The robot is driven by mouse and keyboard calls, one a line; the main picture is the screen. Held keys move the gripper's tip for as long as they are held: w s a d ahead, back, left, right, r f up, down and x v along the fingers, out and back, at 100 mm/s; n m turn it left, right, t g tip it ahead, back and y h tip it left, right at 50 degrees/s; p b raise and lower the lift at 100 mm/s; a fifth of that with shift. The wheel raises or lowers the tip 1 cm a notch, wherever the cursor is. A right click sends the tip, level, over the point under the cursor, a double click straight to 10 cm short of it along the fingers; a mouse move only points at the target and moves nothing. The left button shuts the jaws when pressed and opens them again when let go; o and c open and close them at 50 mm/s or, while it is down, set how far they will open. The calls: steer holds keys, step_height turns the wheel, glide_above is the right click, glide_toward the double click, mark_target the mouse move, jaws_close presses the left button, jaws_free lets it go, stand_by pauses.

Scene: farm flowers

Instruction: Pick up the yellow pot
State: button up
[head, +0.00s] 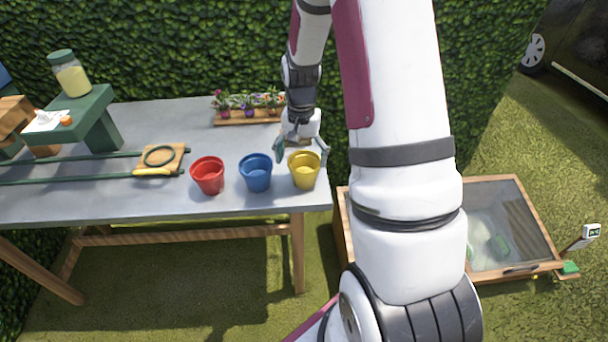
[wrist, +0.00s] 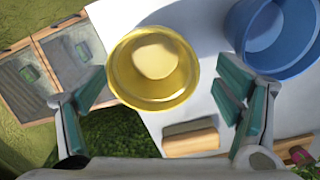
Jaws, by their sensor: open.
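The yellow pot (head: 304,171) stands upright at the right end of the grey table, the rightmost of a row of pots. In the wrist view the yellow pot (wrist: 153,68) is seen from above, its rim ahead of and between my fingers. My gripper (head: 301,150) is open and empty, with its fingers at the far side of the yellow pot's rim. In the wrist view my gripper (wrist: 167,92) has its teal fingertips spread to the left and right of the pot. Whether a finger touches the rim I cannot tell.
A blue pot (head: 255,173) stands close on the left, with a red pot (head: 208,176) beyond it. A planter of flowers (head: 249,108) sits behind. The table (head: 140,206) ends just right of the yellow pot. A glass-topped wooden frame (head: 507,268) stands on the grass.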

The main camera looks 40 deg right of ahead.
steer(key=shift+s+d+f, duration=0.1)
steer(key=shift+s+f, duration=0.05)
steer(key=shift+f, duration=1.4)
steer(key=shift+s+d+f, duration=0.1)
steer(key=shift+s+f, duration=0.05)
steer(key=shift+f, duration=1.35)
steer(key=c, duration=1.1)
